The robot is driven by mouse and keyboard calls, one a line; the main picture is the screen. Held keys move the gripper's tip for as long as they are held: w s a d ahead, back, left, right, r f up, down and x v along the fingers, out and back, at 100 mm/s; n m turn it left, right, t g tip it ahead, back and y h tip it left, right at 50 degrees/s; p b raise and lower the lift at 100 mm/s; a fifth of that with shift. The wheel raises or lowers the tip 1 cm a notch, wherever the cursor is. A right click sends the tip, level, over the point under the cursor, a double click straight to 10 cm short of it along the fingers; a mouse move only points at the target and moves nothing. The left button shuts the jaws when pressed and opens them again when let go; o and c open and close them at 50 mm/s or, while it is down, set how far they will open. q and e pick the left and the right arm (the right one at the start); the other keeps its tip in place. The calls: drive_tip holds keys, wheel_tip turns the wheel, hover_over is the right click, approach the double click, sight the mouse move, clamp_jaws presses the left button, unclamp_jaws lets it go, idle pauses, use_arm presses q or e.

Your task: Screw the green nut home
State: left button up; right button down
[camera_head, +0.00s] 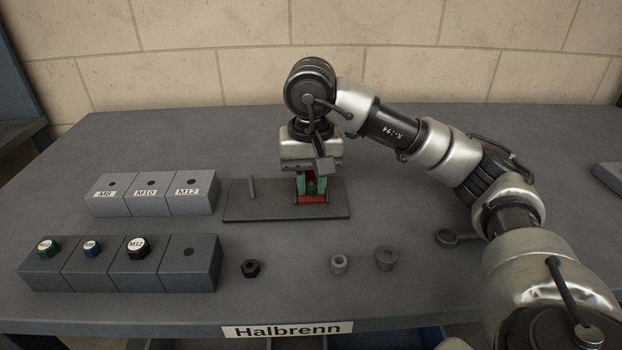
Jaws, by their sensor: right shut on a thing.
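The base plate (285,213) lies on the table, with a bare upright grey pin (251,189) on its left part. My right gripper (311,187) points down over the plate's right part. It is shut on a green piece that I take for the green nut (311,184); the fingers and wrist hide much of it. A red part (311,199) shows right below, at the plate. The thread under the nut is hidden, so I cannot tell how far down the nut sits. My left gripper is out of view.
A front rack (115,275) holds green, blue and black hex pieces. A rear rack (150,205) is labelled M8, M10, M12. A black nut (250,268), grey rings (339,264) (386,259) and a ring-ended part (447,238) lie loose. The front right table is mostly clear.

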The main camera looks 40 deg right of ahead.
drive_tip(key=m, duration=0.2)
drive_tip(key=shift+m, duration=1.3)
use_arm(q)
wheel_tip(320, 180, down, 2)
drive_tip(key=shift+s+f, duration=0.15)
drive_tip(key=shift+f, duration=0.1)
use_arm(e)
drive_tip(key=shift+m+p, duration=0.3)
drive_tip(key=shift+p, duration=0.05)
drive_tip(key=m, duration=0.2)
drive_tip(key=shift+m, duration=0.3)
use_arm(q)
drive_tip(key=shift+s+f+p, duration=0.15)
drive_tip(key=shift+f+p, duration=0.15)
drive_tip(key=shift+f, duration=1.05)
use_arm(e)
drive_tip(key=shift+m, duration=0.9)
